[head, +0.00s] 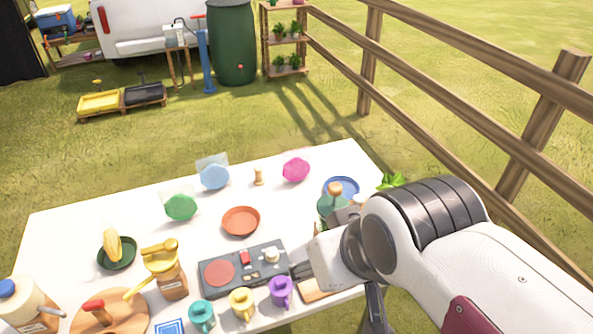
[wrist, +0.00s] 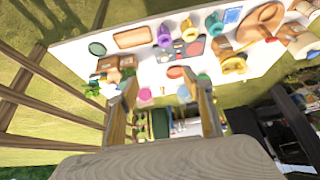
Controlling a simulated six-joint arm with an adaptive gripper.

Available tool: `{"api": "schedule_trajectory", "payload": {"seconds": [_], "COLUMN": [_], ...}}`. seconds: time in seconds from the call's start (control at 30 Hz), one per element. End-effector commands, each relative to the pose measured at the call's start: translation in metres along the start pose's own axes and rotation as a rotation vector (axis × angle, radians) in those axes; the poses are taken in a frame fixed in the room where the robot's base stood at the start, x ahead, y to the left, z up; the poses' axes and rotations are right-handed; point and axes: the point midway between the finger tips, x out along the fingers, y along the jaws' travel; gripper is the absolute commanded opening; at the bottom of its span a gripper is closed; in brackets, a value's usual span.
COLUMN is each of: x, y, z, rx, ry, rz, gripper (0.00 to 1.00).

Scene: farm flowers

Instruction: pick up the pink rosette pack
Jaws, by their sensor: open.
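The pink rosette pack (head: 295,170) lies near the far edge of the white table, right of a small wooden peg. It also shows in the wrist view (wrist: 145,94), small, between my fingers and nearer the left one. My gripper (wrist: 165,98) is open and empty, its two fingers spread wide in the wrist view. In the head view my gripper (head: 322,238) is above the table's right part, nearer the front than the pack and clear of it. My arm comes in from the right and hides part of the table's right side.
A blue pack (head: 214,176) and a green pack (head: 181,207) lie left of the pink one. A terracotta plate (head: 241,221), a dark panel (head: 246,283) and several mugs stand nearer the front. A blue plate (head: 345,185) lies at right. A wooden fence (head: 440,105) runs beyond.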

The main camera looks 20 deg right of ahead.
Motion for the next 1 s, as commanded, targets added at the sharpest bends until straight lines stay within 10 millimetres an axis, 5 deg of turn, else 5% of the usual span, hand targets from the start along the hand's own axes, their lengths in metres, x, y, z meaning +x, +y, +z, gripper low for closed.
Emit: {"api": "schedule_trajectory", "payload": {"seconds": [0.6,1.0], "x": [0.012,0.030], "y": [-0.053,-0.068], "z": [-0.182,-0.303], "rx": [0.037,0.115], "ry": [0.282,0.478], "rz": [-0.175,-0.217], "gripper": [0.50,0.50]}}
